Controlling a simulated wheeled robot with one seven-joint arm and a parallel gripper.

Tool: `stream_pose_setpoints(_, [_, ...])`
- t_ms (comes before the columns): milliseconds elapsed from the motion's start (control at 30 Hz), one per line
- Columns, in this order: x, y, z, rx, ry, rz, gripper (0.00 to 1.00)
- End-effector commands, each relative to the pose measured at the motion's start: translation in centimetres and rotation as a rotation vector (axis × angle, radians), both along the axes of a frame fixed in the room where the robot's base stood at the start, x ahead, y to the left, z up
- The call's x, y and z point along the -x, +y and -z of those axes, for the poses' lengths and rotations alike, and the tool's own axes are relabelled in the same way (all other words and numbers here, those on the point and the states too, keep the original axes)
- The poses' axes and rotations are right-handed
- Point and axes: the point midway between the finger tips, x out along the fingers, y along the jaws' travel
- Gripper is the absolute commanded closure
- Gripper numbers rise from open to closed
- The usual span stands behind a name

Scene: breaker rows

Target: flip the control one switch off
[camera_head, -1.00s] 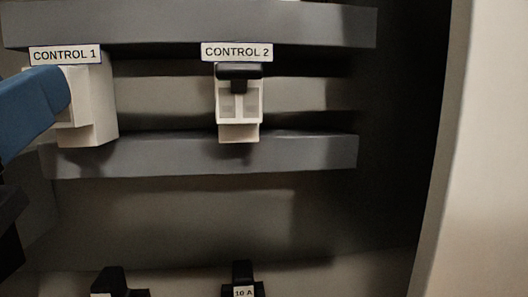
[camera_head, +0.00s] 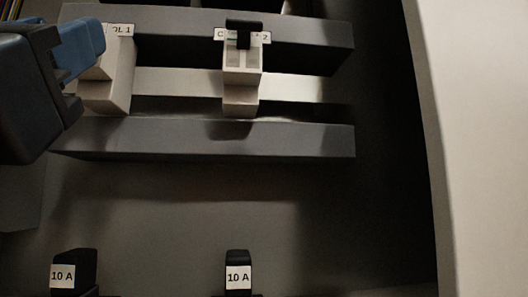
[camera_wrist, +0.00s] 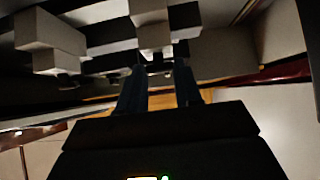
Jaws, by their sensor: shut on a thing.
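The control one switch (camera_head: 120,80) is a pale block at the upper left of the head view, under a label (camera_head: 122,29) of which only the end shows. My gripper (camera_head: 98,42) comes in from the left, its blue finger at the upper front of this block. The finger hides the switch's lever. In the wrist view my two fingers (camera_wrist: 159,68) reach up to a pale block (camera_wrist: 150,14), shut on what I take to be the control one switch's lever; the lever itself is too dark to make out.
The control two switch (camera_head: 241,82), with a black lever (camera_head: 243,29) over part of its label, stands to the right. Dark rails (camera_head: 200,138) run above and below the switches. Two black 10 A breakers (camera_head: 75,272) (camera_head: 238,273) sit lower down. A pale wall (camera_head: 480,150) bounds the right.

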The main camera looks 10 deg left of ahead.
Motion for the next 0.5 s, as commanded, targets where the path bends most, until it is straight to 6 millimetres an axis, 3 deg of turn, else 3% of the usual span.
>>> stream_pose_setpoints(500, [0.01, 0.05, 0.18, -0.007, -0.030, -0.001, 0.96])
